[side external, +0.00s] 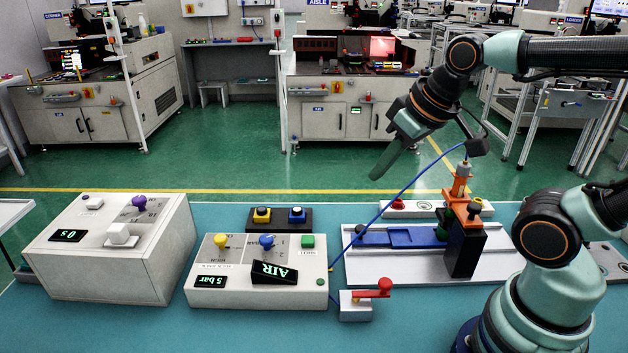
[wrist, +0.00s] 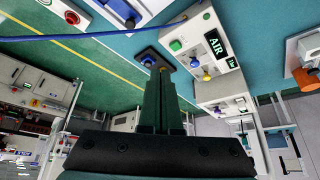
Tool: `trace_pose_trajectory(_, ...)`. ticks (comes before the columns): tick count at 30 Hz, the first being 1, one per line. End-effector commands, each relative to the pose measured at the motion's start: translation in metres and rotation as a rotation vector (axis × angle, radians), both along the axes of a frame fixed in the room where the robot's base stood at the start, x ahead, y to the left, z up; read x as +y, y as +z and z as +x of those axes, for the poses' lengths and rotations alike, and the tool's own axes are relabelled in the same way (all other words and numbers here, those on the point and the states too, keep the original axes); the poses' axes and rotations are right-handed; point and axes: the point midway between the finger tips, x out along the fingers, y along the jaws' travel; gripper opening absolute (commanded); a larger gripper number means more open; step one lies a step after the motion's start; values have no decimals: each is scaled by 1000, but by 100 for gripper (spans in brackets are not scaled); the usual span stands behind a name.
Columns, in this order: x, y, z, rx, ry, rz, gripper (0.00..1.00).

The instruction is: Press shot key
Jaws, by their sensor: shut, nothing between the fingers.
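My gripper (side external: 378,174) is shut and empty, pointing down and left in the air above the bench, behind and right of the white air box (side external: 215,297). In the wrist view its green fingers (wrist: 160,78) are together. The green key also shows in the wrist view (wrist: 176,45). The small labels are too blurred to tell which key is marked shot. My gripper touches none of these.
A black two-button box with yellow (side external: 262,214) and blue (side external: 297,214) buttons stands behind the air box. A larger white box (side external: 155,262) is at left. A fixture with an orange clamp (side external: 459,195) and blue cable is at right. A red-handled valve (side external: 372,290) sits in front.

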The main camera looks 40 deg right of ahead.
Motion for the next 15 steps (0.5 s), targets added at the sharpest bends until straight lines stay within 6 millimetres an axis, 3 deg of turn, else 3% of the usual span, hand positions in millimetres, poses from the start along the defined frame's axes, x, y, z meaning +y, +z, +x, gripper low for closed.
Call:
trace_pose_trajectory(7, 3, 4, 11, 49, 67, -28, 0)
trace_pose_trajectory(15, 14, 8, 44, 180, 265, -99, 0)
